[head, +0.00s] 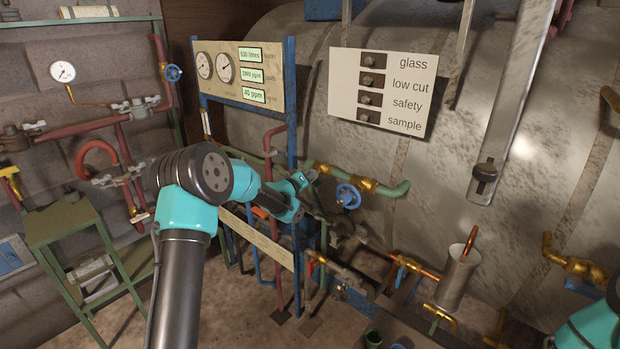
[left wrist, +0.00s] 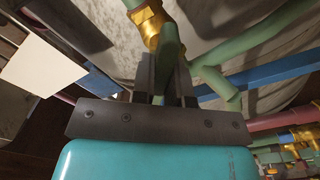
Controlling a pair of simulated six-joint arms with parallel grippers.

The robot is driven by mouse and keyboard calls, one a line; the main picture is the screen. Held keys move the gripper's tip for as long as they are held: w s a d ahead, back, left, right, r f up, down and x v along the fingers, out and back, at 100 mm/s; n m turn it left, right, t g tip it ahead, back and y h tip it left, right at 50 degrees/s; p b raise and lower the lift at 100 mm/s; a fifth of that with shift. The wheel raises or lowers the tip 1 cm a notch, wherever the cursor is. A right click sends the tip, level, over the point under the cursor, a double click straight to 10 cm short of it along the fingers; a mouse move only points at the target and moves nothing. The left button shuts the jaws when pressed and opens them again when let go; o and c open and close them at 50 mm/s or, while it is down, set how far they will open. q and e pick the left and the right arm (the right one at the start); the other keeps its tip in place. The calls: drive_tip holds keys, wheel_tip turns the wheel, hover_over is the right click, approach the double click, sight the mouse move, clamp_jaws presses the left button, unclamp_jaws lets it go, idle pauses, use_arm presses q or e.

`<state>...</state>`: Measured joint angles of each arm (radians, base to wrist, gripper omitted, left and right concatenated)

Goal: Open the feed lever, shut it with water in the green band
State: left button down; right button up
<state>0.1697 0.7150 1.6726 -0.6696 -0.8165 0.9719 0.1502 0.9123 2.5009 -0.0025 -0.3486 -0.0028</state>
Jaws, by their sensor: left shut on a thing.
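My left gripper (head: 305,178) is at the brass valve (head: 322,169) on the green pipe (head: 392,190), just right of the gauge board. In the left wrist view its two dark fingers (left wrist: 167,75) are shut on a green lever (left wrist: 170,42), which stands beside a brass fitting (left wrist: 147,22). In the head view the lever is mostly hidden by the gripper. I cannot make out a water level or a green band. My right arm shows only as a teal part at the lower right corner; its gripper is out of view.
A gauge board (head: 240,77) with two dials and green-edged readouts stands behind my left arm. A blue handwheel (head: 348,196) is close to the right of the gripper. A labelled white panel (head: 382,90) hangs on the big tank (head: 440,155). Pipes crowd the space below.

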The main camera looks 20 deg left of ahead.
use_arm(q)
drive_tip(key=shift+m, duration=0.4)
drive_tip(key=m, duration=0.9)
drive_tip(key=shift+m, duration=0.3)
idle(0.4)
drive_tip(key=c, duration=1.1)
unclamp_jaws()
drive_tip(key=shift+s, duration=0.1)
